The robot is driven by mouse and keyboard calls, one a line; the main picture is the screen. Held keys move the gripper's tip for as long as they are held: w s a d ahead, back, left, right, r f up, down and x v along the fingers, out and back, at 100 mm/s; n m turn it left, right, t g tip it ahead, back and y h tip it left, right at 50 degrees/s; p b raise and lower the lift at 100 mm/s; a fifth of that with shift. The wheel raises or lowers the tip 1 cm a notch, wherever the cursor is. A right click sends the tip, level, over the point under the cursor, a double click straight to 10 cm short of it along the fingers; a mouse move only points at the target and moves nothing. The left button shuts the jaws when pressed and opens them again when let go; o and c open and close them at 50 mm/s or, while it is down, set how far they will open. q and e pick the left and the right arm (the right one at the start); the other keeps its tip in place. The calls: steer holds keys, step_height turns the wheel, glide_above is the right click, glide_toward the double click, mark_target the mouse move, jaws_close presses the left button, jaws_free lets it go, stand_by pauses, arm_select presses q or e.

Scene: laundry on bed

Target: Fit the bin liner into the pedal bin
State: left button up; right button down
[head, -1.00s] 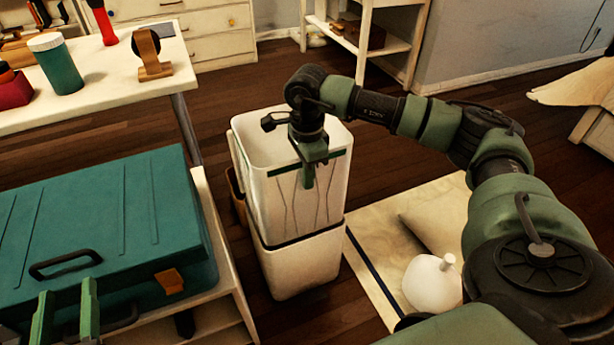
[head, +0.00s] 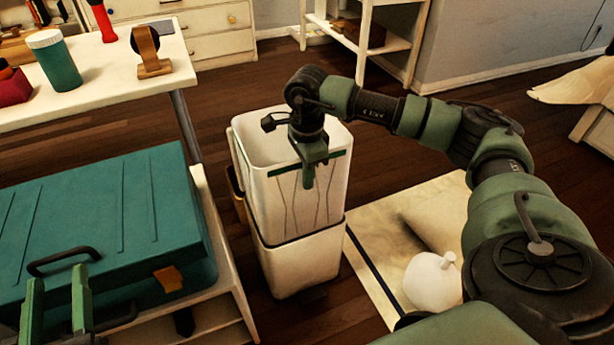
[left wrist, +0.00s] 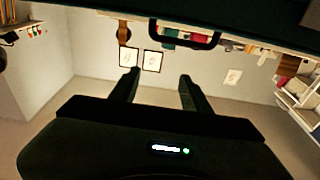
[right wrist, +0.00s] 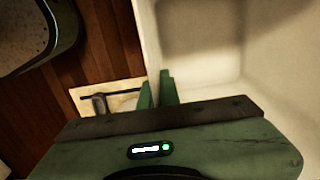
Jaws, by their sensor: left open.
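The white pedal bin (head: 300,266) stands on the floor in the middle of the head view. Its upper part is wrapped in a pale, creased bin liner (head: 285,205) with a green band near the top, and the top is open. My right gripper (head: 308,182) is at the near rim, pointing down. In the right wrist view its fingers (right wrist: 157,90) are close together with the pale wall edge between them. Whether they grip liner alone or also bin wall is hidden. My left gripper (head: 57,276) is open and empty in front of the teal case.
The teal case (head: 110,215) lies on a low white stand left of the bin. A white table (head: 110,75) with a teal jar (head: 56,62) is behind. A mat (head: 375,240) with a white round object (head: 432,282) lies right of the bin. Wooden floor behind is clear.

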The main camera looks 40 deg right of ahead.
arm_select(q)
steer(key=shift+s+d+r+t, duration=0.15)
steer(key=shift+r+t, duration=0.2)
steer(key=shift+r, duration=0.3)
steer(key=shift+s+a+r+t, duration=0.1)
steer(key=shift+r+t, duration=0.25)
steer(key=shift+r, duration=0.25)
arm_select(e)
steer(key=shift+f, duration=0.45)
arm_select(q)
steer(key=shift+s+d+r+t+h+b, duration=0.1)
steer(key=shift+s+r+t+h+b, duration=0.1)
steer(key=shift+r+t+h+b, duration=0.3)
steer(key=shift+s+d+r+t+h+b, duration=0.1)
steer(key=shift+s+r+t, duration=0.1)
steer(key=shift+r, duration=0.45)
arm_select(e)
steer(key=shift+f, duration=0.5)
arm_select(q)
steer(key=shift+s+a+r+t, duration=0.1)
steer(key=shift+s+r+t, duration=0.25)
steer(key=shift+r, duration=0.2)
steer(key=shift+s+r+t, duration=0.25)
steer(key=shift+r+t, duration=0.2)
steer(key=shift+r, duration=0.1)
arm_select(e)
steer(key=shift+f, duration=0.45)
